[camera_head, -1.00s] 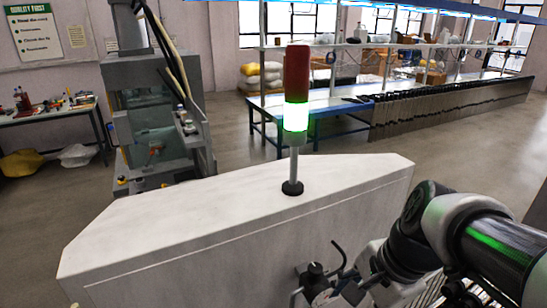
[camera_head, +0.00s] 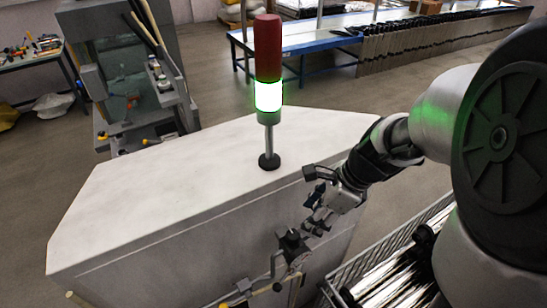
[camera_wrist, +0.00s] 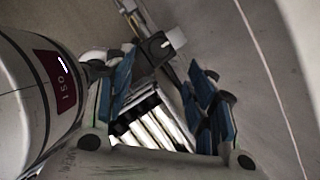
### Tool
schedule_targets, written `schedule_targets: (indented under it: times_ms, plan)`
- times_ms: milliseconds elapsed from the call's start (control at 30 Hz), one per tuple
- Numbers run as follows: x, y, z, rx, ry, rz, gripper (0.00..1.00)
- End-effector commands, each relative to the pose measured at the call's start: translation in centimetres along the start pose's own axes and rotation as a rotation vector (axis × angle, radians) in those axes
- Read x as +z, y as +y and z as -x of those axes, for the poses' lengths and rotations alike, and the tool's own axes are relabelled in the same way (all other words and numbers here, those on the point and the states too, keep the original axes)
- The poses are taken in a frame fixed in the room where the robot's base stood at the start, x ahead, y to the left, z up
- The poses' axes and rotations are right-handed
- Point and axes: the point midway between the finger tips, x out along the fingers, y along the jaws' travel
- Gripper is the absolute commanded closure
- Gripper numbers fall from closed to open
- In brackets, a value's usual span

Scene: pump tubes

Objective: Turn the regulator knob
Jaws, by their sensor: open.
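The regulator (camera_head: 293,246) is a dark fitting on the front face of the white machine cabinet, below its top edge, with pipework beside it. Which part is the knob is hard to tell. My gripper (camera_head: 314,200) is open and empty, just above and right of the regulator, apparently apart from it. Its blue-padded fingers (camera_wrist: 160,93) stand wide on both sides in the wrist view.
The white cabinet (camera_head: 190,195) bears a signal tower (camera_head: 268,85) with its green lamp lit. A wire crate (camera_head: 333,290) of shiny tubes (camera_head: 395,285) stands at lower right, close under my arm. A blue bench (camera_head: 335,42) lies far behind, across open floor.

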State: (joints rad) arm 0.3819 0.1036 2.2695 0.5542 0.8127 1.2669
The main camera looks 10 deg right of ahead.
Motion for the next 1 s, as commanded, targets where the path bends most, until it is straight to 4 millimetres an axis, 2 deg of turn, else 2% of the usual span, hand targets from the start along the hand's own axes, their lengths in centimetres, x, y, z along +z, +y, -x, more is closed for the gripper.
schedule_targets:
  times_ms: [33, 200, 400, 600, 867, 1000]
  plan:
    - [-0.1, 0.2, -1.4, 0.007, 0.002, 0.001, 0.50]
    - [-0.1, 0.2, -5.1, 0.005, 0.002, 0.002, 0.50]
    - [-0.1, 0.1, -8.3, 0.003, 0.001, 0.002, 0.50]
    - [0.0, 0.1, -9.6, 0.000, 0.001, 0.003, 0.50]
    - [0.0, 0.0, -9.7, -0.001, 0.001, 0.002, 0.50]
    - [0.0, 0.0, -9.7, -0.001, 0.001, 0.002, 0.57]
